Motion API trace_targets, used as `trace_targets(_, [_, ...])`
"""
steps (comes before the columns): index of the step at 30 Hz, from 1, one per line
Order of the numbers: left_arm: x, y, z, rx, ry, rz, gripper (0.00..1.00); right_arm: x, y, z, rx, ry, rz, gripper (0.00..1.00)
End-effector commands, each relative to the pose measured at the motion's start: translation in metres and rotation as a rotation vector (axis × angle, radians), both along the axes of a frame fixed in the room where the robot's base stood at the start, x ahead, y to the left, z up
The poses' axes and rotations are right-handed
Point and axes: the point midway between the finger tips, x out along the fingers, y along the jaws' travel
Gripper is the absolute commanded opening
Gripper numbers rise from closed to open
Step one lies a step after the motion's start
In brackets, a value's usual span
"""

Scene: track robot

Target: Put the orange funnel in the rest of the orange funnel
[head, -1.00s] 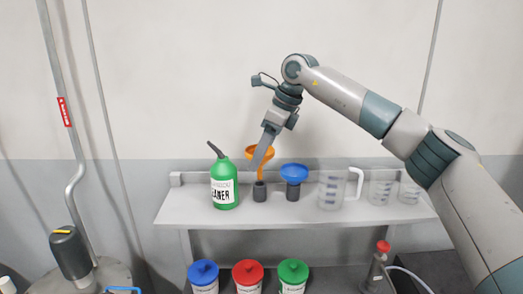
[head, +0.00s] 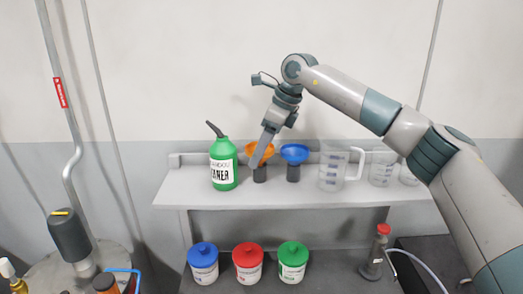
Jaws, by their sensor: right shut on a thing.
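The orange funnel (head: 267,151) is at the shelf, level with the blue funnel beside it. My right gripper (head: 257,161) reaches down from the upper right and is shut on the orange funnel, covering part of its front. The funnel's rest, a dark cup (head: 260,175), stands on the shelf directly below the funnel's cone. The spout is hidden and appears to be inside the cup. My left gripper is not in view.
The blue funnel (head: 294,152) sits in its own dark cup just right. A green cleaner bottle (head: 223,165) stands left; clear measuring jugs (head: 332,168) stand right. Several lidded tubs (head: 248,264) are below the shelf (head: 210,199).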

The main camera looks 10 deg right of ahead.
Motion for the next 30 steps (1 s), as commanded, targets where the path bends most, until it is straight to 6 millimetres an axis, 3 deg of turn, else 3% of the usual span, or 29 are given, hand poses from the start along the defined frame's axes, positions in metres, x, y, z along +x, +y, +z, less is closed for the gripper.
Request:
trace_targets(21, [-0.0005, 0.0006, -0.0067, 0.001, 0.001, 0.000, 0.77, -0.0001, -0.0001, -0.0090, 0.000, 0.000, 0.000, 0.38])
trace_targets(22, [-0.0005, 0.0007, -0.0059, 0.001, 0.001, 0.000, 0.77, 0.0000, 0.0000, -0.0079, 0.000, 0.000, 0.000, 0.66])
trace_targets(24, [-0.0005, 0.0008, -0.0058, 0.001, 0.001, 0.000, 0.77, 0.0000, -0.0001, -0.0078, 0.000, 0.000, 0.000, 0.81])
trace_targets(30, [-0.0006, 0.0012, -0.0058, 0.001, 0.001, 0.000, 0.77, -0.0001, -0.0001, -0.0077, 0.000, 0.000, 0.000, 0.81])
